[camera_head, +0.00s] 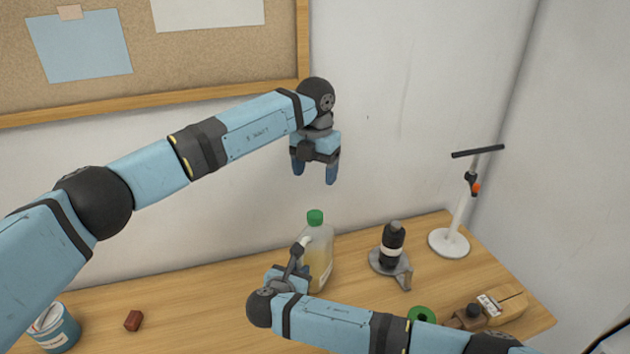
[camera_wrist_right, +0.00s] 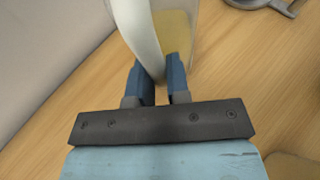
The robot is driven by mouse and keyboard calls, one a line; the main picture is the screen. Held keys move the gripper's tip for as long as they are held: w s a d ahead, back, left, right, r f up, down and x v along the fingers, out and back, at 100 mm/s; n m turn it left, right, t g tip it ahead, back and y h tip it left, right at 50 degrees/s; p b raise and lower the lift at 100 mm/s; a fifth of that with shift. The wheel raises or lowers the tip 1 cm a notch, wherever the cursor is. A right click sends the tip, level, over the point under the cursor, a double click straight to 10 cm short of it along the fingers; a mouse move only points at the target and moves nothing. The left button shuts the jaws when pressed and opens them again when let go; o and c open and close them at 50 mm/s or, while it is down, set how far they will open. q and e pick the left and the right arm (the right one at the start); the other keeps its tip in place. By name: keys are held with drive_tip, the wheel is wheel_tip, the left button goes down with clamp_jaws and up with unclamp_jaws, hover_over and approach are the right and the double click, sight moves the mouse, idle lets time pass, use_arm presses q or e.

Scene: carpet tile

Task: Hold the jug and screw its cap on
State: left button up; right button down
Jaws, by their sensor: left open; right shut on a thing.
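The jug (camera_head: 321,250) is translucent with yellowish liquid and stands upright on the wooden table near the wall. The green cap (camera_head: 315,216) sits on top of its neck; how tightly it is seated I cannot tell. My right gripper (camera_wrist_right: 157,68) is shut on the jug's pale handle (camera_wrist_right: 138,35), with a blue finger on either side. In the head view my right gripper (camera_head: 292,266) is at the jug's left side and partly hidden by its own wrist. My left gripper (camera_head: 315,174) is open and empty, fingers pointing down, directly above the cap and clear of it.
A red block (camera_head: 133,320) and blue tub (camera_head: 56,335) lie left. The table between is clear.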

drive_tip(key=c, duration=1)
unclamp_jaws()
drive_tip(key=shift+s, duration=0.1)
drive_tip(key=v, duration=1.3)
drive_tip(key=shift+s+a+r, duration=0.2)
drive_tip(key=shift+s+a, duration=0.05)
